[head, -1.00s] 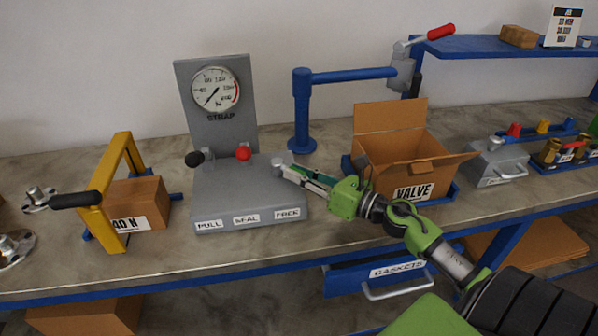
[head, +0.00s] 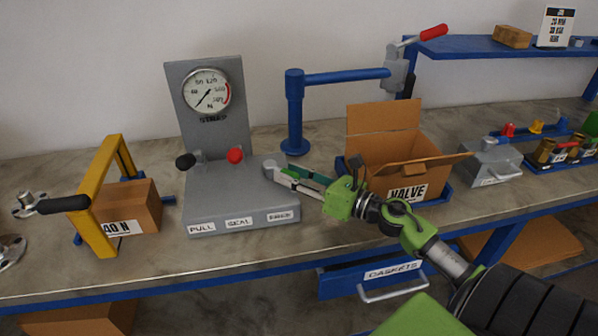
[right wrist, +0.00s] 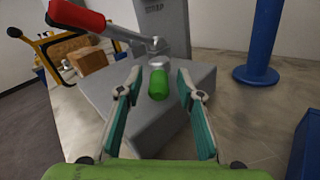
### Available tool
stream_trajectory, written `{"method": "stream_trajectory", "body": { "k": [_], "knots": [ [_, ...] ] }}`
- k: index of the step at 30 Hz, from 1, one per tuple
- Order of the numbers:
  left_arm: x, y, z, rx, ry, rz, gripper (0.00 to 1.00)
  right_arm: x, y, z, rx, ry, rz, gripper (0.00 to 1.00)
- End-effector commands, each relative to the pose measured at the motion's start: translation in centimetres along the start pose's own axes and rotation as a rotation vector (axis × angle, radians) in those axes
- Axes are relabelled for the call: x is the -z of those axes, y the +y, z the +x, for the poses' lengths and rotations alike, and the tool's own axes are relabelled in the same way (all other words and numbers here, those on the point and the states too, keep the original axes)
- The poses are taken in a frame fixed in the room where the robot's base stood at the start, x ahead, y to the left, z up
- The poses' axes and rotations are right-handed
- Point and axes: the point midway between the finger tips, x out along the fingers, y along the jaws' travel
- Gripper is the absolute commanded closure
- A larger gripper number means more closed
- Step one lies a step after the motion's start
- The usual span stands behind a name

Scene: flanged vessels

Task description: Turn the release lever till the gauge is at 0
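The grey strap machine (head: 240,205) has a round gauge (head: 206,91) on its back plate. The needle points to the lower left; its exact reading is too small to tell. The release lever, with a green grip (right wrist: 158,84) and pale pivot end, stands by the FREE label (head: 281,216). My right gripper (head: 284,172) hides most of it in the head view. In the right wrist view my right gripper (right wrist: 158,88) is open, with the green grip between its fingers and gaps on both sides. My left gripper is not in view.
A black-knobbed lever (head: 186,161) and a red-knobbed lever (head: 235,155) stand left of the gripper; the red one looms close in the right wrist view (right wrist: 76,16). A blue post (head: 295,115) stands behind, and an open VALVE carton (head: 395,165) is to the right.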

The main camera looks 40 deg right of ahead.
Motion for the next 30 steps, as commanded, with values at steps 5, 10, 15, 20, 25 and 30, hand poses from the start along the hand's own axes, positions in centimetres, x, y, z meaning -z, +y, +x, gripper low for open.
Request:
{"method": "stream_trajectory", "body": {
  "k": [5,10,15,20,25,30],
  "knots": [
    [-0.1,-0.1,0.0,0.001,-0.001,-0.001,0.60,0.1,0.0,-1.7,0.002,0.001,0.004,0.66],
    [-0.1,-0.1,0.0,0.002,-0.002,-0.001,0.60,0.2,-0.1,-5.2,0.005,0.002,0.003,0.66],
    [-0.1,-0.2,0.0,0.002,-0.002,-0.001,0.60,0.2,-0.1,-8.8,0.005,0.001,0.004,0.66],
    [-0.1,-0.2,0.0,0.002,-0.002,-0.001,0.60,0.1,-0.1,-11.0,0.003,0.001,0.002,0.66],
    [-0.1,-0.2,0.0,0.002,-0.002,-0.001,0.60,0.1,-0.1,-11.9,0.002,0.000,0.001,0.66],
    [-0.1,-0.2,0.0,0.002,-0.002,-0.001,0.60,0.0,-0.1,-12.0,0.002,0.000,0.000,0.66]
  ]
}}
